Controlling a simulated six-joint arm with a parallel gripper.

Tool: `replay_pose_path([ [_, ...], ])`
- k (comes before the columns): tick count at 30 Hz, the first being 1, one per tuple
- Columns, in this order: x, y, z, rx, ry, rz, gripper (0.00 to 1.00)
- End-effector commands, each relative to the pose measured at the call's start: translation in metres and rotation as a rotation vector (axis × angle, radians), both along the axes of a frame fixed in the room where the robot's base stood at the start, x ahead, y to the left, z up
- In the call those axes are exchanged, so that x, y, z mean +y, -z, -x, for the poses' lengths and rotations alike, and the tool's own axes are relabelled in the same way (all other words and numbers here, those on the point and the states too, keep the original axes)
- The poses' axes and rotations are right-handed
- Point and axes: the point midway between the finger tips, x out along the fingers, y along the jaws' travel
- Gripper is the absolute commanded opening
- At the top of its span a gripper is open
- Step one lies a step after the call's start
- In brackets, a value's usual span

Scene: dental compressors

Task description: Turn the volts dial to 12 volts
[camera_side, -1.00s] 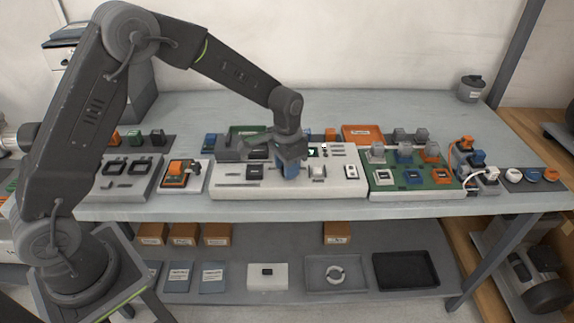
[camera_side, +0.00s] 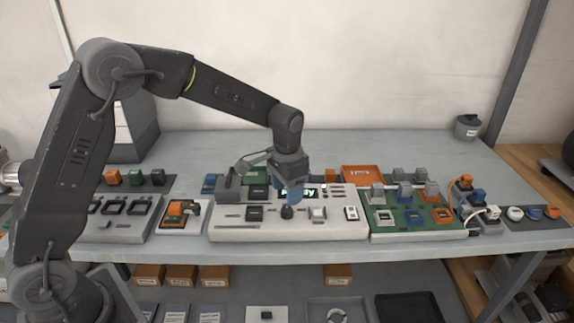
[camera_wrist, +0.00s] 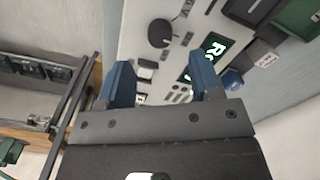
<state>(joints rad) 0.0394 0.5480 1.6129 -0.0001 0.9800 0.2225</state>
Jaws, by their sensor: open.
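The panel (camera_side: 230,225) is a pale box on the bench. Its dial, a small dark knob (camera_side: 287,211), stands near the panel's front middle. In the wrist view the dial (camera_wrist: 160,33) is a round black knob with a light pointer mark; I cannot read its scale or setting. My gripper (camera_side: 291,193), with blue fingers, is above the panel, apart from the dial. In the wrist view my gripper (camera_wrist: 164,80) is open and empty, and the dial lies beyond the fingertips. A display (camera_side: 308,191) with green lettering is partly hidden by my gripper.
A white switch (camera_side: 318,214) and a white rocker piece (camera_side: 351,213) sit right of the dial. A green board (camera_side: 385,228) with plugs stands to the right, and an orange-black device (camera_side: 180,212) to the left. The bench front edge is clear.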

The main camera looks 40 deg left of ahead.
Motion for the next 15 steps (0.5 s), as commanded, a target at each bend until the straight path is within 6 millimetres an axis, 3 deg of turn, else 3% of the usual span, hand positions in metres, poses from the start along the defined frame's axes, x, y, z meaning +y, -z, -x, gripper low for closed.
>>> replay_pose_path([
  [6, 0.000, -0.049, -0.001, -0.005, 0.000, 0.000, 0.59],
  [15, 0.000, -0.078, 0.000, -0.001, 0.000, 0.000, 0.59],
])
